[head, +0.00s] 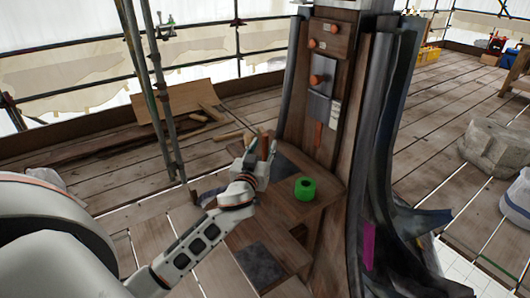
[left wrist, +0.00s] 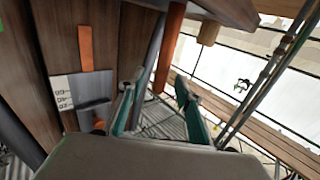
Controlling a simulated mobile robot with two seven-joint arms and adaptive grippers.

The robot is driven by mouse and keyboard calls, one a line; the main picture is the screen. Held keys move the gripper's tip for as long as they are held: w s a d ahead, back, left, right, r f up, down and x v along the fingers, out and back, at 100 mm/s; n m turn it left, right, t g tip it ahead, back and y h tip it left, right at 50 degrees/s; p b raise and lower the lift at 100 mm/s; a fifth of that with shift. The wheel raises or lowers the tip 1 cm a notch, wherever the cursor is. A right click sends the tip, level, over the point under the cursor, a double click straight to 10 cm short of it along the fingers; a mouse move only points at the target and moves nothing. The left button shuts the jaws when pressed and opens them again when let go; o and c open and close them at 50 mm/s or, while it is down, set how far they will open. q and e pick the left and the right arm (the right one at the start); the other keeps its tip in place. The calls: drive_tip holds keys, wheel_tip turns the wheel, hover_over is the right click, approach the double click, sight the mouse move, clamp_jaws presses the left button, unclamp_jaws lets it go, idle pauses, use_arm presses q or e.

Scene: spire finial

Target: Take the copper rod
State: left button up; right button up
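A copper-coloured rod (left wrist: 169,45) stands out in the left wrist view, slanting down from the top between the lines of my fingers. In the head view a small part of it seems to show (head: 265,146) at the fingertips, mostly hidden by them. My left gripper (head: 260,163) is at the left edge of the wooden ledge beside the tall structure. In the left wrist view its two fingers (left wrist: 158,108) are spread apart. I cannot tell whether they touch the rod. My right gripper is not in view.
A green tape roll (head: 305,188) sits on the ledge right of my gripper. The tall wooden structure (head: 350,60) carries a flat copper-coloured strip (head: 318,135) and a grey plate (head: 319,108). A scaffold pole (head: 160,90) stands left of my gripper. Boards (head: 180,100) lie behind.

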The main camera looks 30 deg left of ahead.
use_arm(q)
drive_tip(key=x, duration=0.2)
drive_tip(key=shift+w+a, duration=0.2)
drive_tip(key=shift+w, duration=0.15)
drive_tip(key=shift+c, duration=1.2)
clamp_jaws()
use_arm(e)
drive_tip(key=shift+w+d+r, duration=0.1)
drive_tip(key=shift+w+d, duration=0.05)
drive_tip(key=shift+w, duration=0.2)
use_arm(q)
drive_tip(key=shift+r, duration=0.15)
